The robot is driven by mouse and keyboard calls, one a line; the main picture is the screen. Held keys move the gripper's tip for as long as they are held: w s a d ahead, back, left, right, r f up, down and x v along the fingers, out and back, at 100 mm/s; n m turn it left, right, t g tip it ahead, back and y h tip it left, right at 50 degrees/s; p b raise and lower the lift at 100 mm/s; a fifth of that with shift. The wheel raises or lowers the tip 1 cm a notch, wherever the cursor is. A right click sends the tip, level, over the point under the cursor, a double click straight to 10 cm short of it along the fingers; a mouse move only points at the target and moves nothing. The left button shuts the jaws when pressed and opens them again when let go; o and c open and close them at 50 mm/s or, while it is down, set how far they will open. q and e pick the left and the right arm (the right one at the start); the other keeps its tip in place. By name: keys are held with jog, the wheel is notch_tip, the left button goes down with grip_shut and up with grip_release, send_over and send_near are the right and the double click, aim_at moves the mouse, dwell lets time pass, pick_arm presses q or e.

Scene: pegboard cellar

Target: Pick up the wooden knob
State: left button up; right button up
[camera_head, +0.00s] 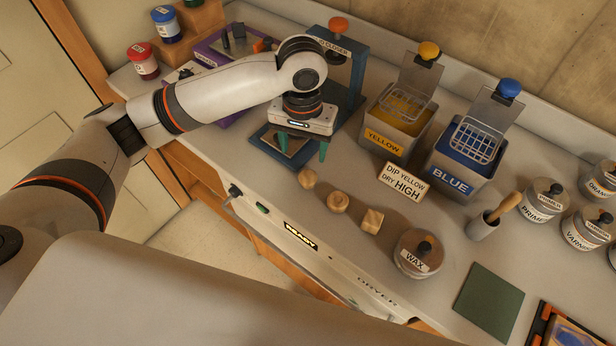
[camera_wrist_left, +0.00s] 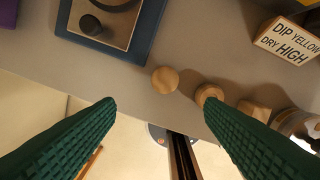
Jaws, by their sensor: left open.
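Three small light wooden knobs stand in a row on the bench: a roundish one (camera_head: 307,178) nearest my gripper, another rounded one (camera_head: 337,202), and a blocky one (camera_head: 372,220). In the left wrist view, the nearest knob (camera_wrist_left: 165,80) lies beyond and roughly between the fingertips, the second knob (camera_wrist_left: 207,94) is by the right fingertip, and the third (camera_wrist_left: 254,110) is partly behind the right finger. My left gripper (camera_head: 301,148) is open and empty with green fingers, pointing down just behind the nearest knob; its fingers (camera_wrist_left: 158,104) are wide apart.
A blue press (camera_head: 357,75) stands behind my gripper. Yellow (camera_head: 397,130) and blue (camera_head: 455,165) dip tanks and a sign (camera_head: 403,181) stand to the right. A wax jar (camera_head: 418,253) is past the knobs. The bench's front edge, with the dryer (camera_head: 300,237), is close.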

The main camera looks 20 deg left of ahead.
pick_arm(q)
send_over(308, 176)
jog(key=f, duration=0.5)
jog(key=shift+s+a+f+p, duration=0.15)
jog(key=shift+s+a+p, duration=0.15)
jog(key=shift+s, duration=0.1)
jog(key=f, duration=0.3)
jog(key=f+p, duration=0.1)
jog(key=shift+w+d+f, duration=0.35)
jog(key=shift+f, duration=0.45)
jog(key=c, duration=1)
